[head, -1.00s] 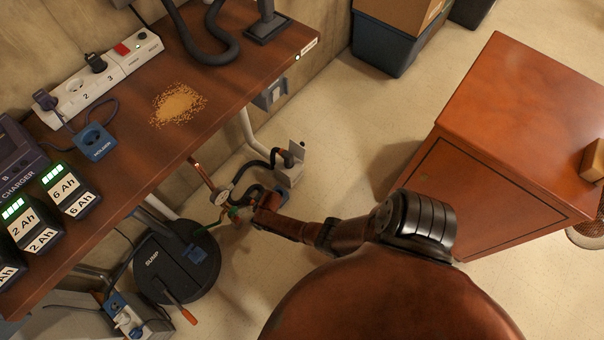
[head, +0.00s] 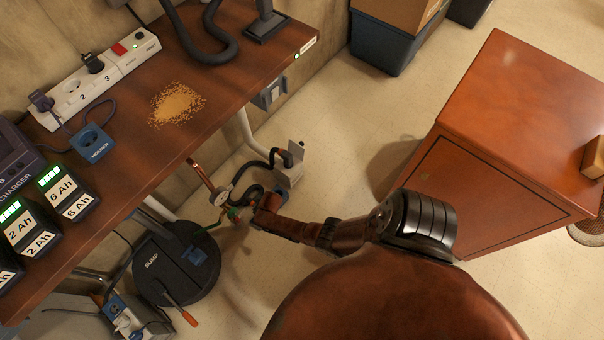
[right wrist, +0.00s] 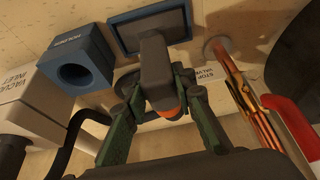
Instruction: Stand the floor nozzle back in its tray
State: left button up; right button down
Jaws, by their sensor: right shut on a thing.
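In the right wrist view my right gripper (right wrist: 158,118) has its green fingers shut on a dark grey piece with an orange end, which I take for the floor nozzle (right wrist: 156,68). Its far end overlaps a blue-rimmed rectangular tray (right wrist: 118,48); I cannot tell whether it stands inside or only in front. In the head view my right gripper (head: 238,213) is low beside the bench, near the copper pipe, and the nozzle cannot be made out there. My left gripper is not in view.
A blue block with a round hole (right wrist: 82,72) and the vacuum inlet box (right wrist: 32,105) are left of the tray. A copper pipe (right wrist: 235,75) and red part (right wrist: 293,122) are close on the right. The bench (head: 130,175) overhangs nearby; a black sump lid (head: 180,270) is below.

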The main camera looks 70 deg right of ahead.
jog(key=c, duration=1.5)
grip_release()
jog(key=shift+c, duration=0.2)
jog(key=shift+o, duration=0.2)
jog(key=shift+f, duration=0.1)
jog(key=o, duration=0.5)
jog(key=shift+c, duration=0.2)
jog(key=shift+w+r+p, duration=0.1)
jog(key=shift+r+p, duration=0.45)
jog(key=shift+r, duration=0.3)
jog(key=shift+r+p, duration=2.2)
jog(key=shift+r, duration=0.55)
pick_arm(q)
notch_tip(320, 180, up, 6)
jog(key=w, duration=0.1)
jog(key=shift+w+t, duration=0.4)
pick_arm(e)
jog(key=shift+f, duration=0.1)
